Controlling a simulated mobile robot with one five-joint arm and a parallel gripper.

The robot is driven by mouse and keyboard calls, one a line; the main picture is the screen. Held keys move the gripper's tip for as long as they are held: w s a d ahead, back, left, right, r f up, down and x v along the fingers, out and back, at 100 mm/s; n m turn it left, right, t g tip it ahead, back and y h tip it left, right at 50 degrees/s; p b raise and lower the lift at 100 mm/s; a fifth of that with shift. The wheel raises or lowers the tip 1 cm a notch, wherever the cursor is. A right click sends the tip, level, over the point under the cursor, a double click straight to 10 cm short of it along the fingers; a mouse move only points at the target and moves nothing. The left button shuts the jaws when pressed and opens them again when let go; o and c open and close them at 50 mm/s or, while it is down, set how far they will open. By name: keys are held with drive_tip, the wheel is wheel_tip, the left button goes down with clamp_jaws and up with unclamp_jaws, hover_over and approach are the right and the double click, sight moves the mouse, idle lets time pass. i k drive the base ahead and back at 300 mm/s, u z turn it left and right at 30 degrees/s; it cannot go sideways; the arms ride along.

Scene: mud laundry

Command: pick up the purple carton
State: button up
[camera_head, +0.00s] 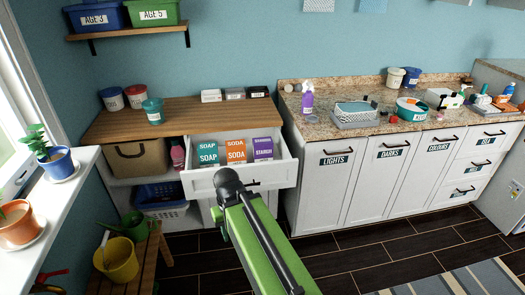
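The purple carton (263,149) stands upright in the open white drawer (283,172), at the right end of a row of cartons. No arm part covers the purple carton.
A wooden counter (180,116) overhangs behind the drawer, with small boxes (234,93) near its edge. A granite counter (345,129) with a grey tray (355,115) is at the right. A stool with a yellow pot (118,262) stands lower left.

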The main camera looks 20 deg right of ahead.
sight(262, 148)
drive_tip(key=u, duration=0.05)
drive_tip(key=k, duration=1.65)
drive_tip(key=z, duration=0.7)
drive_tip(key=i, duration=2.25)
drive_tip(key=u, duration=1.8)
